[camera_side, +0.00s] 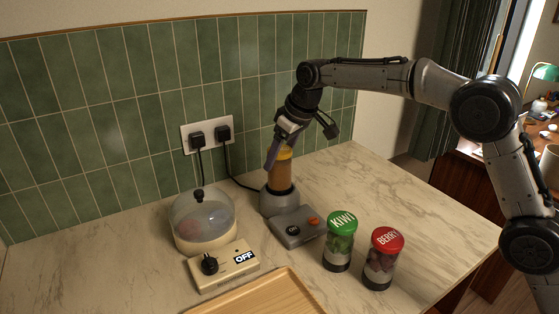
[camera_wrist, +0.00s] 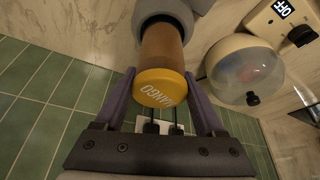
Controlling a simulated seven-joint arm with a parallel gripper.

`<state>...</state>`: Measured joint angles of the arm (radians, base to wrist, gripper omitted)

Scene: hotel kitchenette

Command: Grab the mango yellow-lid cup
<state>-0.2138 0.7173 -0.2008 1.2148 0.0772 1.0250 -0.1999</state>
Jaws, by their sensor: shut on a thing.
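The mango cup (camera_side: 281,174) has a yellow lid and an orange-brown body. It stands upright on a grey blender base (camera_side: 278,200) near the tiled wall. In the wrist view the yellow lid (camera_wrist: 157,88) reads MANGO and sits between the two purple fingers. My gripper (camera_side: 280,150) comes down from above and is shut on the cup around its lid. In the wrist view my gripper (camera_wrist: 160,100) has a finger on each side of the lid. The far side of the cup is hidden.
A green-lid KIWI cup (camera_side: 339,240) and a red-lid BERRY cup (camera_side: 382,258) stand at the front right. A domed cooker (camera_side: 204,222) with an OFF switch box stands left of the base. A wooden tray (camera_side: 262,296) lies in front. The counter's back right is clear.

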